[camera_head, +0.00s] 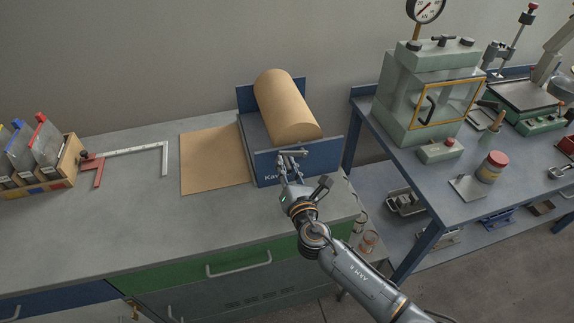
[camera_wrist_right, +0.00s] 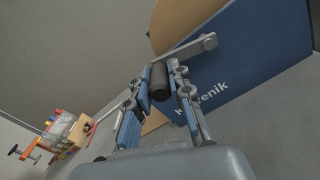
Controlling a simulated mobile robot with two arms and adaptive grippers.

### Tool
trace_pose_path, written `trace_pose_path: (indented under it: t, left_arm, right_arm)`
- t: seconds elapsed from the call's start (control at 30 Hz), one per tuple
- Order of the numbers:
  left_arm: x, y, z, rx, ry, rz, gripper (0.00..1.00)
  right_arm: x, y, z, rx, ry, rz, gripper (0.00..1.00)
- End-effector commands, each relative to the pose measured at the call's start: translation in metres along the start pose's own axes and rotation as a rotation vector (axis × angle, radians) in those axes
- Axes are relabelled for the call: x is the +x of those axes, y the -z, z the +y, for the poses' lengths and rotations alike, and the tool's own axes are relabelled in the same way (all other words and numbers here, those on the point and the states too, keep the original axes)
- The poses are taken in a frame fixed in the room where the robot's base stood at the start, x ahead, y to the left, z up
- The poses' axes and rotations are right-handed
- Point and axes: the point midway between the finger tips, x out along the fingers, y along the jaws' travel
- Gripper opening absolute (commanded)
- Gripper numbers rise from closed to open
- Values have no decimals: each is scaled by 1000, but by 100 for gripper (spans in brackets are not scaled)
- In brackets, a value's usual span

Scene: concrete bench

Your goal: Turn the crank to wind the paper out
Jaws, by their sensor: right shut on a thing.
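The brown paper roll (camera_head: 288,103) lies between the blue end plates of the dispenser (camera_head: 318,157). A flat sheet of paper (camera_head: 211,160) extends from it to the left over the bench. The crank is a grey metal arm (camera_wrist_right: 196,52) with a dark cylindrical handle (camera_wrist_right: 159,82), on the near blue plate. My right gripper (camera_head: 287,165) is at the crank, in front of this plate. In the right wrist view its fingers stand on either side of the handle, shut on it. The fingers partly hide the plate's lettering. My left gripper is not in view.
A wooden box of folders (camera_head: 65,165) and a metal square with a red part (camera_head: 135,152) are on the bench at left. The bench front is clear. A blue table (camera_head: 400,170) with a green machine (camera_head: 425,90) stands at right, beyond a gap.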

Motion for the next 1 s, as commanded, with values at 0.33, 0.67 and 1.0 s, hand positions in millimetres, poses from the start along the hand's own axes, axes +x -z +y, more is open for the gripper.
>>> trace_pose_path:
  t: [0.33, 0.67, 1.0]
  left_arm:
    - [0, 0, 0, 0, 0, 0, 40]
    - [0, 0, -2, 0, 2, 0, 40]
    - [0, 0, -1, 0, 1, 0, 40]
  right_arm:
    - [-1, 2, -1, 1, 3, 4, 32]
    - [0, 1, 0, 1, 1, 1, 44]
    - [-43, 2, -1, 2, 1, 4, 44]
